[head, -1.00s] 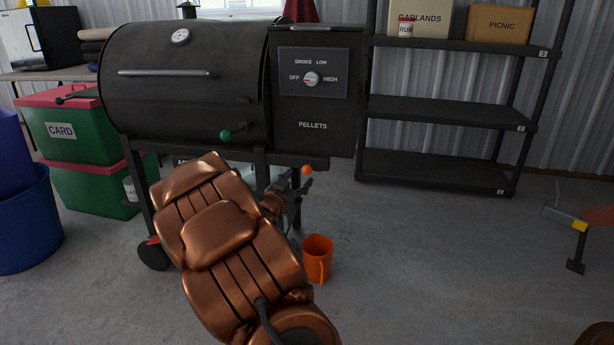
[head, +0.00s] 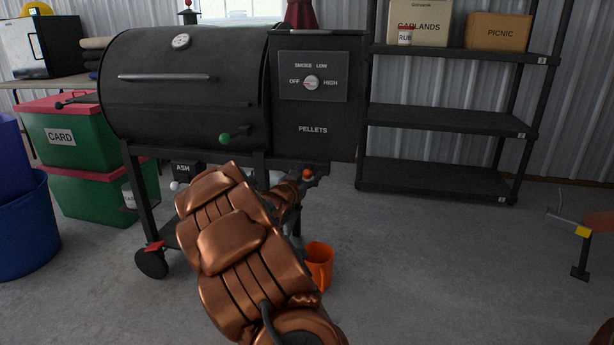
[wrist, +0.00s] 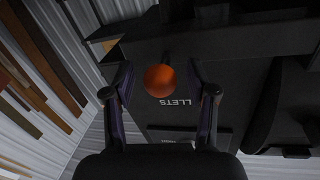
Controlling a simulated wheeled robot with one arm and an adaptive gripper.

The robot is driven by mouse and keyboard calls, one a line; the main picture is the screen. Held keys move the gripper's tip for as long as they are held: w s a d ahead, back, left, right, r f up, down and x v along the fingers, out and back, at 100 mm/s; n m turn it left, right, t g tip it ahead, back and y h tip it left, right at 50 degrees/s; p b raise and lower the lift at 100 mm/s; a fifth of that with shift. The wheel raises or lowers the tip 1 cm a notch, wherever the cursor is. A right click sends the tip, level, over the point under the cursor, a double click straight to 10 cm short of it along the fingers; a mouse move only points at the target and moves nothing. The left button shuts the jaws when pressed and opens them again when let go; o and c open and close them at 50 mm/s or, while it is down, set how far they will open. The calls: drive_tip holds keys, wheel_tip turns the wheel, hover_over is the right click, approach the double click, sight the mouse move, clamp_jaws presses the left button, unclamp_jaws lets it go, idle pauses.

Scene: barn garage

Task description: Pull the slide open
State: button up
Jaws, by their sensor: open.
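An orange ball knob (head: 306,173) sits below the pellet hopper (head: 313,110) at the right end of the black grill; I take it to be the slide's handle. In the wrist view the orange knob (wrist: 160,81) shows between the two fingers of my gripper (wrist: 160,90), with gaps on both sides. The fingers are apart and not closed on it. In the head view my gripper (head: 312,180) is at the knob, partly hidden by my copper arm. The slide's plate is not clearly visible.
A green knob (head: 225,139) is on the grill front, and a white knob (head: 174,186) is by the ASH box (head: 187,169).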

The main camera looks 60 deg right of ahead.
clamp_jaws()
idle(0.4)
